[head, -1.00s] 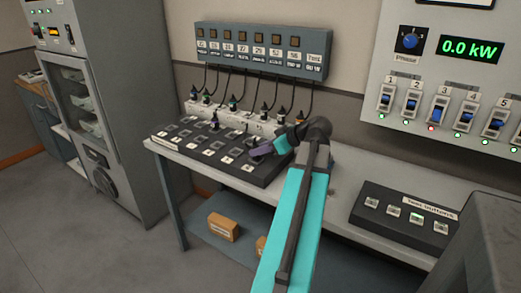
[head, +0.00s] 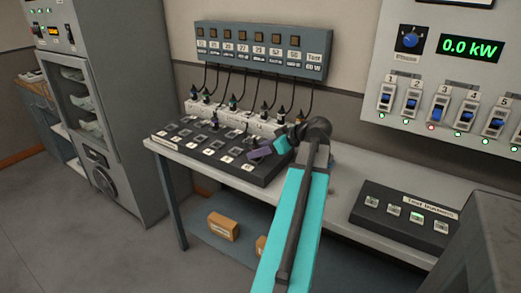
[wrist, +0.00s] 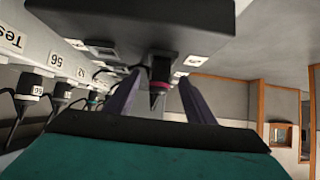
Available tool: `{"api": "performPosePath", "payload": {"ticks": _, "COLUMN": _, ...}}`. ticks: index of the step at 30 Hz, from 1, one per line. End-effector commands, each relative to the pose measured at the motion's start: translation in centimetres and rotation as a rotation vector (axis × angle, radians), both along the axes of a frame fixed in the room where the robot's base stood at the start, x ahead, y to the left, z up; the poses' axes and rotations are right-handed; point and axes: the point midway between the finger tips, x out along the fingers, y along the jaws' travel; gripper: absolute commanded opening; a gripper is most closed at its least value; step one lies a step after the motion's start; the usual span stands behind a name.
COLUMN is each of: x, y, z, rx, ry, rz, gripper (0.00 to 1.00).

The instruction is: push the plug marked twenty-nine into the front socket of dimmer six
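My gripper (head: 257,152) is over the right end of the dark dimmer panel (head: 190,155) in the head view. In the wrist view my gripper (wrist: 161,90) has its two purple fingers apart, one on each side of a black plug (wrist: 160,70) with a pink ring. Gaps show between the plug and both fingers. The plug stands against the dark panel (wrist: 120,15); its depth in the socket is hidden. I cannot read its number, so whether it is twenty-nine is unclear.
Several other plugs stand in a white rail (head: 255,125) behind the panel, with black cables up to a wall box (head: 262,64). A test-button box (head: 405,218) sits at the right. The bench between is clear.

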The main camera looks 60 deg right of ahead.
Motion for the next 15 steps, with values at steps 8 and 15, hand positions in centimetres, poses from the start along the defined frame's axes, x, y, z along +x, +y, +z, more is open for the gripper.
{"api": "performPosePath", "payload": {"ticks": 8, "x": -0.2, "y": 0.0, "z": 0.2, "rx": -0.001, "ry": -0.002, "rz": -0.002, "gripper": 0.49}}
{"api": "performPosePath", "payload": {"ticks": 15, "x": -1.7, "y": 0.0, "z": 1.2, "rx": -0.002, "ry": -0.002, "rz": -0.002, "gripper": 0.49}}
